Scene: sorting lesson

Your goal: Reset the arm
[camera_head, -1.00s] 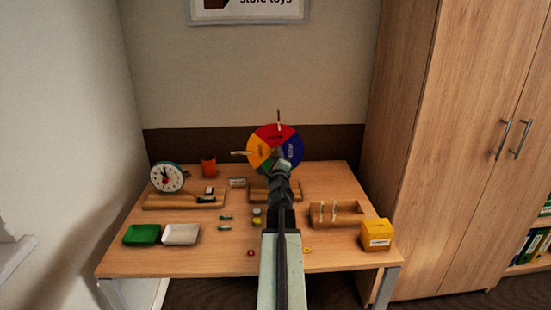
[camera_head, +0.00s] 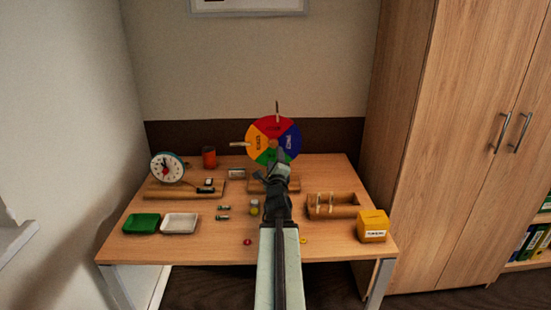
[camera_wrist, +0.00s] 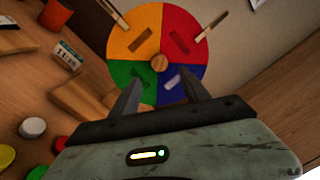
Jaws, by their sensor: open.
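My gripper (camera_head: 277,158) is over the middle of the table (camera_head: 290,232), in front of the lower part of a colour wheel (camera_head: 289,132). In the wrist view the two fingers of my gripper (camera_wrist: 160,93) stand apart with nothing between them. The wheel (camera_wrist: 190,25) has yellow, red, blue and green sectors and a wooden hub, and fills the view ahead of the fingers. My forearm hides part of the table's middle.
A clock (camera_head: 167,167) on a wooden base, an orange cup (camera_head: 209,157), a green tray (camera_head: 141,223) and a white tray (camera_head: 179,223) are left. A wooden box (camera_head: 333,205) and yellow box (camera_head: 373,226) are right. A cabinet (camera_head: 440,130) stands beyond the table's right side.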

